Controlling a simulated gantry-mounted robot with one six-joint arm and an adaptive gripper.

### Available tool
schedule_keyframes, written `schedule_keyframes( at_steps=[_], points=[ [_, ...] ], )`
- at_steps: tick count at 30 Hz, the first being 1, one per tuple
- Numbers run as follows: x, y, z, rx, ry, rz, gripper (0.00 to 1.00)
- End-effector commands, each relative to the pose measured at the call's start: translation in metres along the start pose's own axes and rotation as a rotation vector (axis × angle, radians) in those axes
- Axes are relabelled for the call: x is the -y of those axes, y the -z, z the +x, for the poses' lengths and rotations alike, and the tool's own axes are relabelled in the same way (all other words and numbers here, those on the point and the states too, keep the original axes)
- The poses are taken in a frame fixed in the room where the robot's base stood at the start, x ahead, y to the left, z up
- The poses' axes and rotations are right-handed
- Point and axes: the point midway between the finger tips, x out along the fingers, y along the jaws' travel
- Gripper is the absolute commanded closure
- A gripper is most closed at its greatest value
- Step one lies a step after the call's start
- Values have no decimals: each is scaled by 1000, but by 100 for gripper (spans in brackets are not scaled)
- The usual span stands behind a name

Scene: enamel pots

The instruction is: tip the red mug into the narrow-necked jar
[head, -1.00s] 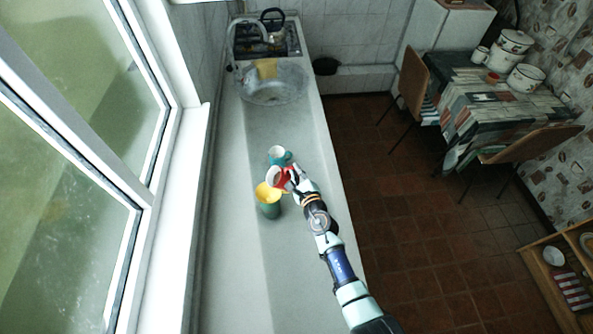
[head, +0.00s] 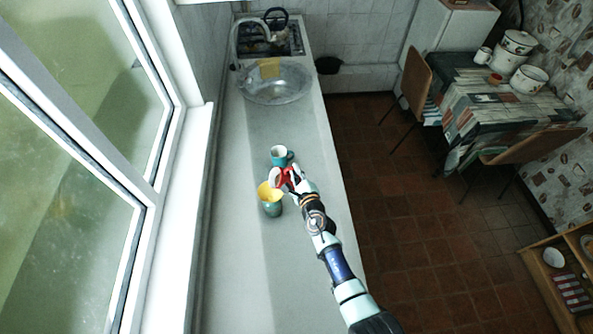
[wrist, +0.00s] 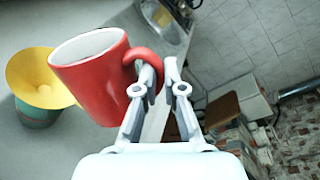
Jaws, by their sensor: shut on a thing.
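The red mug (head: 277,180) is held up in my gripper (head: 293,179), with its pale mouth turned to the left, in the head view. In the wrist view my fingers (wrist: 160,84) are shut on the handle of the red mug (wrist: 98,85); any contents are not clear. The teal jar (head: 273,209) stands on the counter just below and left of the mug. A yellow flared piece like a funnel (head: 266,190) sits at its top and hides the neck. The jar (wrist: 38,114) and yellow funnel (wrist: 36,80) also show left of the mug in the wrist view.
A teal mug (head: 280,156) stands on the counter (head: 300,260) close behind the red mug. A sink basin (head: 275,90) with a yellow item lies farther back. The front of the counter is clear. A window is at left.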

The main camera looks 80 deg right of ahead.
Motion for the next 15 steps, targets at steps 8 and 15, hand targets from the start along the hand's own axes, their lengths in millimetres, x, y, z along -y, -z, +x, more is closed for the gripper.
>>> schedule_keyframes(
  at_steps=[8,15],
  points=[
    [0,-3,0,-5,3,-33,100],
    [-2,-4,1,-12,3,-65,100]
  ],
)
